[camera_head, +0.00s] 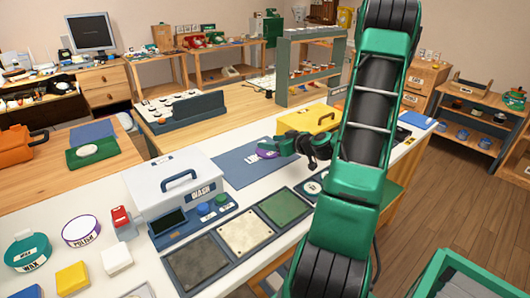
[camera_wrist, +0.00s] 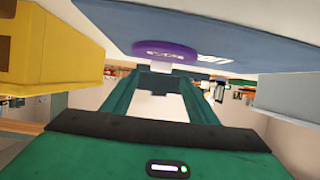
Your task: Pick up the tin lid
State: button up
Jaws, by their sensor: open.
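A round purple lid with pale lettering, which looks like the tin lid (camera_head: 266,154), lies on a blue mat (camera_head: 235,168) on the white bench. My gripper (camera_head: 276,148) is low over the mat, right beside the lid. The wrist view shows the lid (camera_wrist: 165,50) just beyond my open fingertips (camera_wrist: 165,80), roughly centred between them. The fingers are not closed on it. I cannot tell whether they touch it. In the head view the gripper partly hides the lid's right side.
A yellow box (camera_head: 308,118) stands close behind my gripper. A white WASH case (camera_head: 172,185) stands left of the mat. A purple-rimmed POLISH tin (camera_head: 81,231) and a green WAX tin (camera_head: 28,252) are at the front left. Flat panels (camera_head: 246,232) lie in front.

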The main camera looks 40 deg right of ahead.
jog(key=shift+x, duration=3.2)
jog(key=shift+a+f, duration=0.1)
jog(key=c, duration=1.1)
